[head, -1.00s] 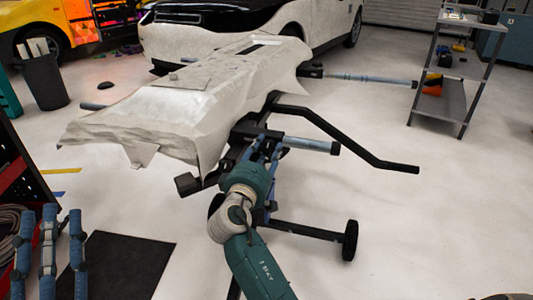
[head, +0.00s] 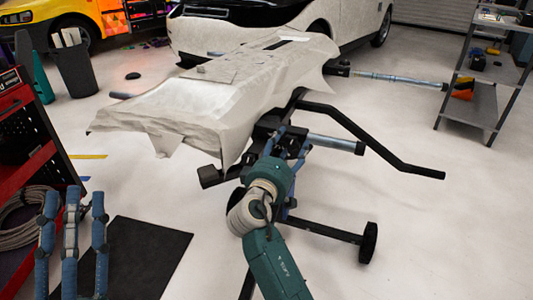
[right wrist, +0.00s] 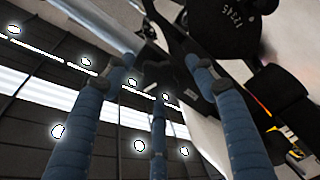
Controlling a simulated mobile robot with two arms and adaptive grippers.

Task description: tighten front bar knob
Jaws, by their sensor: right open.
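The stand's black frame carries a blue-grey bar (head: 332,143) under the covered panel. My right gripper (head: 288,143) is at the frame, just left of this bar, and partly covers the parts there. In the right wrist view its blue fingers (right wrist: 155,95) are spread apart, with dark frame parts beyond and between them. A small dark part (right wrist: 160,75) shows between the fingertips; I cannot tell whether it is the front bar knob. The knob is not clearly visible in the head view. My left gripper (head: 72,205) is at the lower left, fingers apart and empty.
The white covered panel (head: 190,108) lies over the stand. A long black bent handle (head: 380,145) reaches right, and a wheel (head: 369,243) stands below. A red tool cart (head: 30,150) is at left, a grey shelf (head: 480,100) at right. Floor at right is clear.

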